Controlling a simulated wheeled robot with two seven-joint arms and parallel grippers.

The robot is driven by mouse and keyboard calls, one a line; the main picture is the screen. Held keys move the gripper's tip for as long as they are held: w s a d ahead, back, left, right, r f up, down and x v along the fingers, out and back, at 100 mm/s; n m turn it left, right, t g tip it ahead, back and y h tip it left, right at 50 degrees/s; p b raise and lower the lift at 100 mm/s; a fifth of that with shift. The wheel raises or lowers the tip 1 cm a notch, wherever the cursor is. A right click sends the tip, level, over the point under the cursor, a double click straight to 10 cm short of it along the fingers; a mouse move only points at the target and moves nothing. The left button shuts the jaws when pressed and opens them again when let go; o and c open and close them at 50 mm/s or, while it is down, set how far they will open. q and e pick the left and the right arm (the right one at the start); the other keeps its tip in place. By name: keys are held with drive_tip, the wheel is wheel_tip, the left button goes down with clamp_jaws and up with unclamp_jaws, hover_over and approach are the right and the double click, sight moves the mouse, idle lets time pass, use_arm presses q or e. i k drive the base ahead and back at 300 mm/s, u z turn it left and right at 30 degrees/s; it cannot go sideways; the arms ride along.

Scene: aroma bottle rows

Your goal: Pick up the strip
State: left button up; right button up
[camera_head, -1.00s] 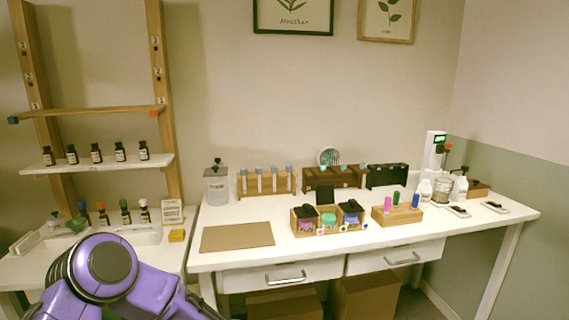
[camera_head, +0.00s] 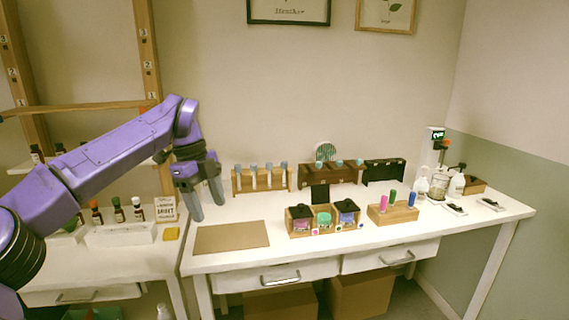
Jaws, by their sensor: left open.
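My left arm reaches in from the left, and its purple wrist hangs over the left end of the white desk. My left gripper (camera_head: 206,204) points down with its two grey fingers apart, and nothing shows between them. It hangs behind and left of the brown mat (camera_head: 231,237). A grey canister at the back left of the desk is hidden behind the gripper. I cannot make out a strip for certain. My right gripper is not in view.
Wooden racks of vials (camera_head: 262,180) line the back of the desk (camera_head: 270,247). A box of jars (camera_head: 323,220) and a block with coloured vials (camera_head: 392,211) stand in front. A shelf with small bottles and a sign (camera_head: 165,209) are at the left.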

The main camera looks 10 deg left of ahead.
sight(283, 165)
drive_tip(key=i, duration=1.85)
